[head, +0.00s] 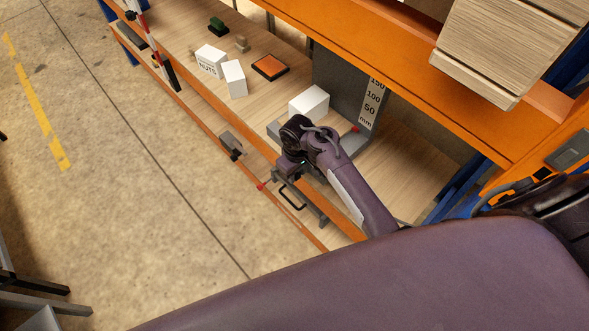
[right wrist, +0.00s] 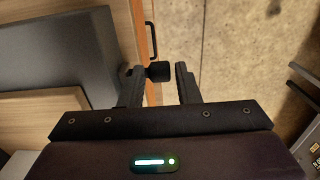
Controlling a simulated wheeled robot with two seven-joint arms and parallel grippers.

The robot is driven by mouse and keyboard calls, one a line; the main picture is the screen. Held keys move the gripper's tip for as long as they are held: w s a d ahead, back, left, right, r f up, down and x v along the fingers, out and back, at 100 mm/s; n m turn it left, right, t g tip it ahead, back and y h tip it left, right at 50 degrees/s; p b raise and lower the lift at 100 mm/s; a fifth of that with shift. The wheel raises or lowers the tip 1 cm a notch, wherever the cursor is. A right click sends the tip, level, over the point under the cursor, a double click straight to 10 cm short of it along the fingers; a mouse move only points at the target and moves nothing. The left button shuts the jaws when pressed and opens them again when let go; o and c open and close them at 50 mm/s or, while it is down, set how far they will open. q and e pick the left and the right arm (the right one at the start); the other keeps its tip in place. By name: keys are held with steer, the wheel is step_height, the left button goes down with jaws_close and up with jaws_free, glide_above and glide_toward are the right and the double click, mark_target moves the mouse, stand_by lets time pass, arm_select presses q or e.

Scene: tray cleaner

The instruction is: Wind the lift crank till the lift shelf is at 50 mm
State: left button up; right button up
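The lift stands on the orange rack's wooden shelf in the head view, with a white box (head: 309,101) on top of its grey platform. Its upright scale (head: 371,104) reads 50, 100 and 150 mm. A small red pointer (head: 355,128) shows beside the scale's lower end, below the 50 mark; I cannot read an exact value. My right gripper (head: 287,169) is at the shelf's front edge, over the crank. In the right wrist view, a black crank knob (right wrist: 158,72) sits between the right gripper's (right wrist: 162,80) parted fingertips, with a slim gap on the right. My left gripper is out of view.
Left along the shelf are a white NUTS box (head: 211,61), another white box (head: 235,78), an orange-topped tray (head: 270,67) and a green block (head: 217,24). A black handle (head: 292,197) and red knob (head: 261,186) are at the front edge.

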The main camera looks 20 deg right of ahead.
steer(key=shift+s, duration=0.1)
jaws_close()
steer(key=shift+s+d+f+t+y, duration=0.1)
steer(key=shift+s+f+t+y, duration=0.2)
steer(key=shift+f+t, duration=0.35)
steer(key=shift+w+f+t, duration=0.1)
steer(key=shift+w+t, duration=0.05)
steer(key=shift+t, duration=0.6)
steer(key=shift+c, duration=0.2)
jaws_free()
steer(key=shift+o, duration=0.2)
steer(key=shift+w, duration=0.1)
